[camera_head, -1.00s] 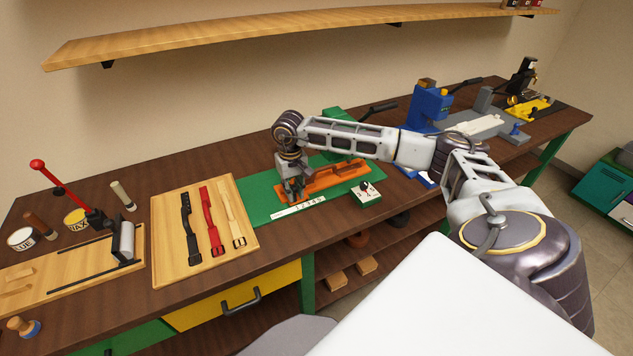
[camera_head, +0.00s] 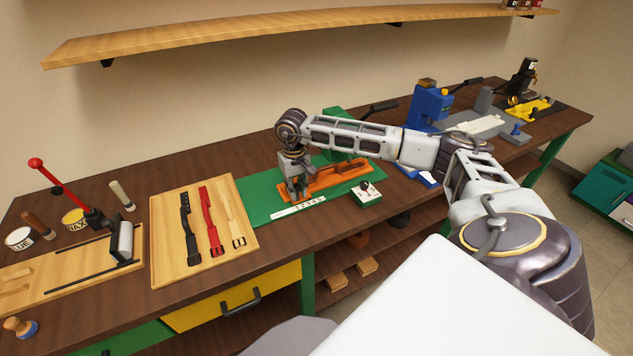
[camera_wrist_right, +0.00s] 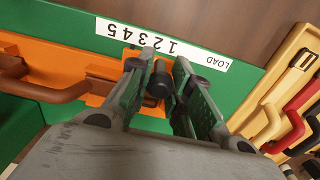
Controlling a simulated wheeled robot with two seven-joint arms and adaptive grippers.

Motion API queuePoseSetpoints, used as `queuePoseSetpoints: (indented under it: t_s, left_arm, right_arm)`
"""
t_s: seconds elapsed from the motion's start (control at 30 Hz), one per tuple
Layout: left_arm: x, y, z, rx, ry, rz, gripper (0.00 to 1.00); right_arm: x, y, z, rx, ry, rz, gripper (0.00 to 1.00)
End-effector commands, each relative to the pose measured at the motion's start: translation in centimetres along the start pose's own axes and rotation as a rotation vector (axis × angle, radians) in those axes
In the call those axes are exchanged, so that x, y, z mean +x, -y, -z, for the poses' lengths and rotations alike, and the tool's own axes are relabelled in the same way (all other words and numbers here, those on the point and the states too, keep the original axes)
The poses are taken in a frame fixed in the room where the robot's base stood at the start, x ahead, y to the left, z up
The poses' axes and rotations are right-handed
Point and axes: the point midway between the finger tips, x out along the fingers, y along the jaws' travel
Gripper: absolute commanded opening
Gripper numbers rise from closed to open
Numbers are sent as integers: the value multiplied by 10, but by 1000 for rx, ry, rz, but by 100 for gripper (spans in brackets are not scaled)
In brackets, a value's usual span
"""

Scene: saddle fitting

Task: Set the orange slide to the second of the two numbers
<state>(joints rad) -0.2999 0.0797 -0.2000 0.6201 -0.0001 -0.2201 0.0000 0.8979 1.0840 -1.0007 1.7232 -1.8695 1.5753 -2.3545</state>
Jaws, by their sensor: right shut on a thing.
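The orange slide (camera_head: 340,179) lies on a green bed (camera_head: 258,198), with a brown leather piece along it. A white strip (camera_head: 298,207) marked LOAD and 1 to 5 runs along the bed's front edge. It shows upside down in the right wrist view (camera_wrist_right: 205,58). My right gripper (camera_head: 297,192) is at the slide's left end, just behind the strip. In the wrist view its fingers (camera_wrist_right: 160,92) are closed around a dark knob (camera_wrist_right: 157,85) on the slide. The fingers hide the slide's edge, so its exact number is unclear. My left gripper is out of view.
A small white-topped box (camera_head: 366,194) with a dial stands right of the strip. A wooden board (camera_head: 165,215) with black, red and tan straps lies to the left. A green press (camera_head: 340,118) stands behind the slide, and a blue machine (camera_head: 428,108) farther right.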

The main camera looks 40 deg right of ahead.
Motion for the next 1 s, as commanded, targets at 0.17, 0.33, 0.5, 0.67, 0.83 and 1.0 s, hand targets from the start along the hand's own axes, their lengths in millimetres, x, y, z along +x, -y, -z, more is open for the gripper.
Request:
queuePoseSetpoints:
  t_s: [0.17,0.33,0.5,0.67,0.83,1.0]
  left_arm:
    - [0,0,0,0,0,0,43]
    - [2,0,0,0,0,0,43]
    - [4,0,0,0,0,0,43]
    - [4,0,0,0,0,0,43]
    - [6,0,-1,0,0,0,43]
    - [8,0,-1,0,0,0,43]
  right_arm:
    - [0,0,1,1,-3,0,7]
    - [0,-2,1,1,-3,0,7]
    - [0,-4,1,1,-3,0,7]
    - [-1,-4,1,1,-4,1,7]
    - [0,-6,1,1,-4,1,7]
    - [0,-8,2,0,-5,1,7]
